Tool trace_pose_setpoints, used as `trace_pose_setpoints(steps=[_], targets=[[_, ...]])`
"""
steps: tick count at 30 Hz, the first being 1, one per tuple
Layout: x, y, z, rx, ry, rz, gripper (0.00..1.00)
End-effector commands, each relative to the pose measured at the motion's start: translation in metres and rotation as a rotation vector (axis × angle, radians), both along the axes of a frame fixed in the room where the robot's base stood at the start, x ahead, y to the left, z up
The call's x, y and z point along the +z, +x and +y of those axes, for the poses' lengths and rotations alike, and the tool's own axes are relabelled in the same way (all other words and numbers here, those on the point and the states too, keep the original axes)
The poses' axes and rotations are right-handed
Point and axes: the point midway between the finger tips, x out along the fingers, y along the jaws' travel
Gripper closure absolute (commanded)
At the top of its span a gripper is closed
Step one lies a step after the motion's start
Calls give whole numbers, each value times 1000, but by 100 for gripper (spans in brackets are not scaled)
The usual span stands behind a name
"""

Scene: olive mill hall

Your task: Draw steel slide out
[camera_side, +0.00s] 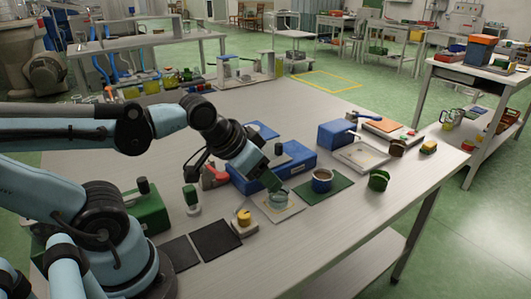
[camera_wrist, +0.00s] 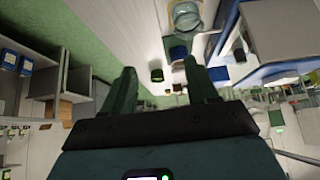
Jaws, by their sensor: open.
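I cannot pick out a steel slide for certain in either view. A blue box (camera_side: 296,160) with a dark knob stands on the table behind my gripper, and my arm covers part of it. My gripper (camera_side: 272,184) has green fingers and is tilted down, close to a clear glass jar (camera_side: 280,202) on a pale mat in the side view. In the wrist view my gripper (camera_wrist: 160,70) has its two green fingers apart with nothing held between them. The jar (camera_wrist: 186,16) shows beyond them at the top.
A blue-and-dark mug (camera_side: 321,178) stands on a green mat right of the jar. A smaller blue box (camera_side: 335,134) and a shallow pale tray (camera_side: 362,155) lie behind. A green-handled item (camera_side: 191,197) and dark mats (camera_side: 217,239) are at left.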

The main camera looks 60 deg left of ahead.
Motion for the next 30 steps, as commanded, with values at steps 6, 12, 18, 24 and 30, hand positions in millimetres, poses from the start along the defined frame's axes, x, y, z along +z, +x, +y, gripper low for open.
trace_pose_setpoints(steps=[6, 12, 18, 24, 30], targets=[[0, 0, 0, 1, -1, 1, 42], [1, 1, 1, 1, 1, 3, 48], [20, 19, 11, -2, 25, 56, 48], [49, 56, 35, -18, 62, 169, 48], [66, 94, 65, -41, 84, 285, 48]])
